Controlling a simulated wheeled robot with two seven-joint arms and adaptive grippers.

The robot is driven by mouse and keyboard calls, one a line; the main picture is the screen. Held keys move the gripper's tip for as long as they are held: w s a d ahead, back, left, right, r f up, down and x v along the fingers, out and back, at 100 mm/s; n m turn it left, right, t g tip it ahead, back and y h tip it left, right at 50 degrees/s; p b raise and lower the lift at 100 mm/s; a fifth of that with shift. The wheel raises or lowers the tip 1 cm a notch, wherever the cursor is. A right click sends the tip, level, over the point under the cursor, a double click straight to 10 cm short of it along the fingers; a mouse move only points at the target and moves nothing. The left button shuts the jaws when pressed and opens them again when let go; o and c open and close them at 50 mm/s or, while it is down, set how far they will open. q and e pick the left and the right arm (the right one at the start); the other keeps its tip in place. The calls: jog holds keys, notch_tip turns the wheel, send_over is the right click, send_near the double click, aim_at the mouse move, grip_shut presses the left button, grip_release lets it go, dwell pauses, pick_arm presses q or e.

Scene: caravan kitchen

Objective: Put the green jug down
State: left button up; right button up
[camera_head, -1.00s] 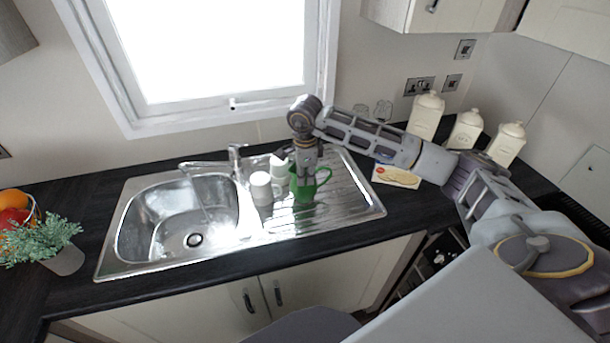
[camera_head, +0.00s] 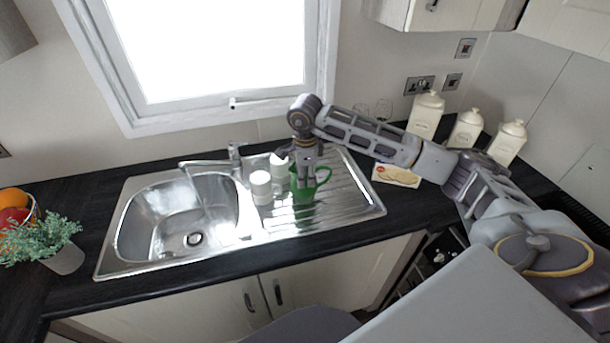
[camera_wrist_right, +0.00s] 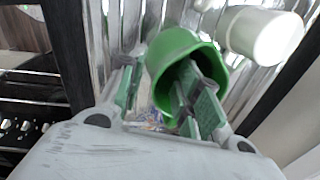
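The green jug (camera_head: 303,194) stands upright on the ribbed draining board (camera_head: 345,205), right of the sink bowl. Its handle points right in the head view. My right gripper (camera_head: 306,180) is at the jug's top, pointing down. In the right wrist view, the jug's open mouth (camera_wrist_right: 163,48) lies between the fingers. One finger reaches inside the mouth and the other is outside, with a visible gap to the wall. The gripper (camera_wrist_right: 160,92) looks open. My left gripper is out of view.
White cups (camera_head: 261,190) stand close left of the jug, with another white item (camera_head: 279,166) behind. The tap (camera_head: 235,158) and sink bowl (camera_head: 165,225) are further left. A food packet (camera_head: 396,176) and several cream canisters (camera_head: 426,115) are right. The draining board's right side is clear.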

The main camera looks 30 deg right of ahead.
notch_tip(320, 180, up, 12)
jog(key=b, duration=0.2)
jog(key=shift+s+a, duration=0.25)
jog(key=shift+s, duration=0.2)
dwell(0.4)
jog(key=shift+s, duration=0.1)
dwell(0.5)
